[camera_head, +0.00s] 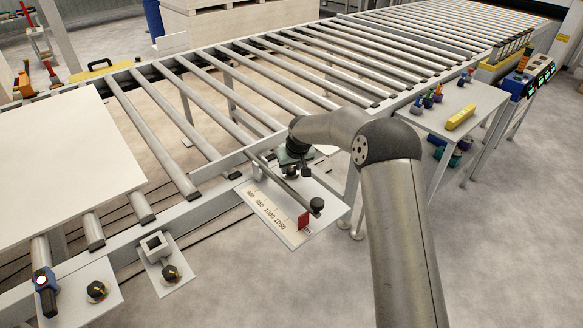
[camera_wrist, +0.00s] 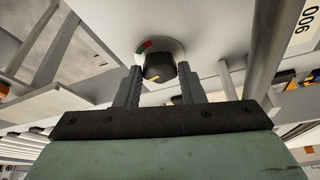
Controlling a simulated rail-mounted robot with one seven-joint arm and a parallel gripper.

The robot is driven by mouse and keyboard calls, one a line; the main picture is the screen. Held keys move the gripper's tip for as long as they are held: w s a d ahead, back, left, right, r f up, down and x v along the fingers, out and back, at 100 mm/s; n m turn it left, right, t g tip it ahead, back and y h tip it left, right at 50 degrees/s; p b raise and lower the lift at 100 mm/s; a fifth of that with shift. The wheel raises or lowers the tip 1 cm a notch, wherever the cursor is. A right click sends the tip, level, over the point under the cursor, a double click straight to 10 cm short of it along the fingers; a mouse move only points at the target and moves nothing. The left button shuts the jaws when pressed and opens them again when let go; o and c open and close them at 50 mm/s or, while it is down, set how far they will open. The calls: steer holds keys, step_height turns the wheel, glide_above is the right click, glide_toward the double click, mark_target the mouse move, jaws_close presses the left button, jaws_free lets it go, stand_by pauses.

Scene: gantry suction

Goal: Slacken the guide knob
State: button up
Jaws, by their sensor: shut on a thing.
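The guide knob (camera_wrist: 157,66) is black with a yellow pointer line, seen in the wrist view. It sits on a pale round dial (camera_wrist: 148,46) with a red and a green mark. My gripper (camera_wrist: 160,70) has one finger on each side of the knob and is shut on it. In the head view my gripper (camera_head: 292,168) is at the conveyor's near side, above the scale plate (camera_head: 262,222); my arm and gripper hide the knob there. A red pointer (camera_head: 303,221) stands near the 1050 end of the scale, beside a rod with a black round end (camera_head: 316,205).
The roller conveyor (camera_head: 215,185) runs behind, with a white board (camera_head: 65,160) on its left part. Two black knobs (camera_head: 97,290) (camera_head: 171,272) sit on small plates at the near left. A side table (camera_head: 455,108) with several tools stands right.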

stand_by(0.4)
steer(key=o, duration=1)
steer(key=shift+r, duration=0.1)
steer(key=b+v, duration=0.1)
steer(key=v, duration=1.6)
steer(key=shift+r, duration=0.15)
steer(key=s+d+f+m+g, duration=0.1)
steer(key=s+d, duration=0.4)
steer(key=s, duration=0.8)
steer(key=s+d+f+m+g+h, duration=0.1)
steer(key=s+d, duration=0.5)
steer(key=s, duration=0.7)
steer(key=s+d+f+m+g, duration=0.1)
steer(key=s+d, duration=0.4)
steer(key=s, duration=0.9)
steer(key=shift+d+f+m+g+h+p, duration=0.3)
steer(key=shift+d+m+g+h, duration=0.1)
steer(key=shift+m, duration=0.4)
